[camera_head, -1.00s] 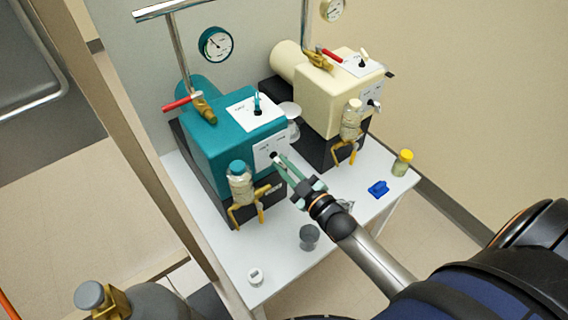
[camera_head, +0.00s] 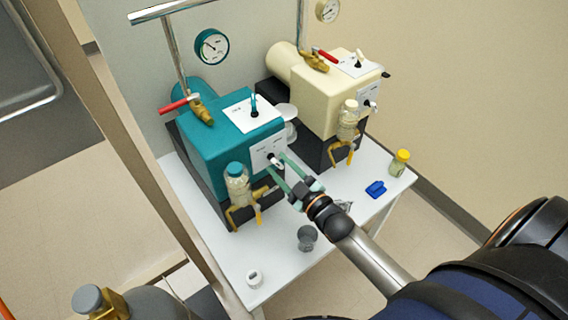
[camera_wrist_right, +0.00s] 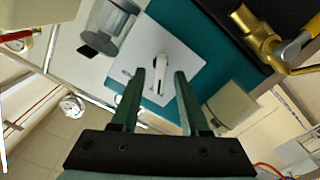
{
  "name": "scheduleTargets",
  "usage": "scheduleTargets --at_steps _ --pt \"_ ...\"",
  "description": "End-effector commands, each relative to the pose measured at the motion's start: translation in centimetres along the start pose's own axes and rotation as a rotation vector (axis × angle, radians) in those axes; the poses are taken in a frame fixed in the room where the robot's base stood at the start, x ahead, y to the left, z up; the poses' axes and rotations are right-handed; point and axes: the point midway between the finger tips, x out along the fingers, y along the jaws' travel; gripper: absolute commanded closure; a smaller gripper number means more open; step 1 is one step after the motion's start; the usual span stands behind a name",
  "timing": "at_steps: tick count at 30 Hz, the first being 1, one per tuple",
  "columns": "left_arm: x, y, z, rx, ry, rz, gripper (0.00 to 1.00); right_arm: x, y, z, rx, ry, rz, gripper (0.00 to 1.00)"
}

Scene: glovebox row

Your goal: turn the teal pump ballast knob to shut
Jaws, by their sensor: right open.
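The teal pump (camera_head: 215,145) stands at the left of the white table. A white plate on its front bears the ballast knob (camera_head: 274,159), a small pale lever. In the right wrist view the knob (camera_wrist_right: 160,66) shows as a white lever on the white plate (camera_wrist_right: 188,62). My right gripper (camera_head: 277,163) is open, with green fingers spread at the knob. In the wrist view the knob lies between the two fingertips (camera_wrist_right: 160,74); I cannot tell whether either touches it. My left gripper is not in view.
A cream pump (camera_head: 325,95) stands to the right. A glass bottle (camera_head: 238,185) and yellow-handled valve (camera_head: 245,212) sit left of my gripper. A grey cup (camera_head: 307,238), blue clip (camera_head: 375,189), yellow-capped vial (camera_head: 399,162) and white item (camera_head: 254,278) lie on the table (camera_head: 275,262).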

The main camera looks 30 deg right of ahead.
Motion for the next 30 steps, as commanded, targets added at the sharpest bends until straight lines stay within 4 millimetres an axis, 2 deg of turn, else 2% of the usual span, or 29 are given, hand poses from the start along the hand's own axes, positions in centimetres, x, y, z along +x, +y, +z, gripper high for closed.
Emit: scheduleTargets --at_steps 5,15,21,25,30 --pt "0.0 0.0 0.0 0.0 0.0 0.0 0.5 -1.3 -0.1 0.1 0.001 -0.003 -0.001 0.55" --pt "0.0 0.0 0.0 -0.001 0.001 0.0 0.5 -7.8 -0.1 0.1 0.0 -0.004 -0.002 0.55" --pt "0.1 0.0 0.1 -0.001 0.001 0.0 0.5 -11.0 -0.1 0.1 0.0 -0.003 -0.001 0.55" --pt "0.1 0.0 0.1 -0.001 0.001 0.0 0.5 -12.1 0.0 0.1 0.0 -0.001 0.0 0.55" --pt "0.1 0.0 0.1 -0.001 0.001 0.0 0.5 -12.5 0.0 0.0 0.0 0.0 0.0 0.55"
